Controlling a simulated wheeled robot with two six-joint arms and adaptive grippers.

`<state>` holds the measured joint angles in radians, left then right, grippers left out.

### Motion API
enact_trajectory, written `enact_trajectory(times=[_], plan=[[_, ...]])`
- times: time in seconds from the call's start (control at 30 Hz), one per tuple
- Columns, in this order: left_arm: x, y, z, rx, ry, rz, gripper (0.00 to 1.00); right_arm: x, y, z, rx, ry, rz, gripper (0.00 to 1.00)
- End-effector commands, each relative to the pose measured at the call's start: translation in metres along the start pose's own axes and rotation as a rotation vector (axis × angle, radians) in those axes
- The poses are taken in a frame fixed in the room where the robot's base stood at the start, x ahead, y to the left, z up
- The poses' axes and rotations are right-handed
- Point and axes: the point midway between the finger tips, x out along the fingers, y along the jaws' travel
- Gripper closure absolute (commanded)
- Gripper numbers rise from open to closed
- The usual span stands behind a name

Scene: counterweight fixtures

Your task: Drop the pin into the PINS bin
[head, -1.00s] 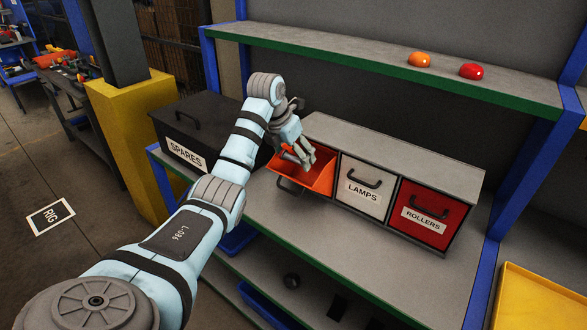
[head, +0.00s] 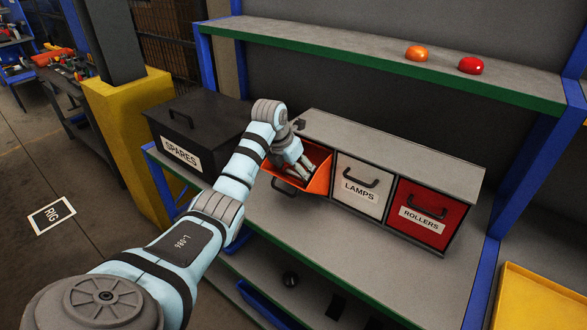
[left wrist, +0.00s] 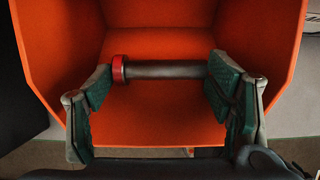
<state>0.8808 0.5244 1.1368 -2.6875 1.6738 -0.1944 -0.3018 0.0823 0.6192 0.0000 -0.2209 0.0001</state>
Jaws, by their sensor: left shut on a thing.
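The pin (left wrist: 165,70) is a dark grey rod with a red end, seen in the left wrist view. My left gripper (left wrist: 162,75) is shut on it, with one finger pad at each end of the rod. In the head view my left gripper (head: 301,172) is at the mouth of the orange bin (head: 319,181), which is tipped open between SPARES and LAMPS. The orange bin also fills much of the left wrist view (left wrist: 190,125), around and beneath the pin. No label shows on it, so I cannot read whether it says PINS. My right gripper is not in view.
The black SPARES box (head: 200,128) stands left of the orange bin. The white LAMPS bin (head: 361,184) and red ROLLERS bin (head: 423,212) are closed on its right. An orange dome (head: 416,53) and a red dome (head: 470,65) sit on the upper shelf.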

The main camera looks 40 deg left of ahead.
Motion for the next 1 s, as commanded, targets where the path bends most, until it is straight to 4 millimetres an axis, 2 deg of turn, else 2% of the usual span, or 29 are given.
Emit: enact_trajectory(times=[0.07,0.37,0.47,0.57,0.83,0.9,1.0], plan=[[0.000,0.000,0.000,0.000,0.000,0.000,0.18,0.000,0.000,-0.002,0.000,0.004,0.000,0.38],[-0.001,0.000,0.001,0.000,-0.001,0.000,0.18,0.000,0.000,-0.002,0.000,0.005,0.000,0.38],[-0.007,0.000,0.004,0.000,-0.002,0.001,0.18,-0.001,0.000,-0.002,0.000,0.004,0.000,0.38],[-0.025,0.001,0.006,-0.001,-0.005,0.002,0.18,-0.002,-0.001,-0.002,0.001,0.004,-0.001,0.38],[-0.104,0.001,0.006,0.000,-0.006,0.004,0.18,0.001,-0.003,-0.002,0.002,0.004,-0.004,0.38],[-0.123,0.001,0.008,0.000,0.000,0.002,0.18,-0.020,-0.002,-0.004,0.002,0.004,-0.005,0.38],[-0.134,0.001,0.007,0.000,-0.001,0.002,0.18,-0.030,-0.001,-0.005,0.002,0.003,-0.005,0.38]])
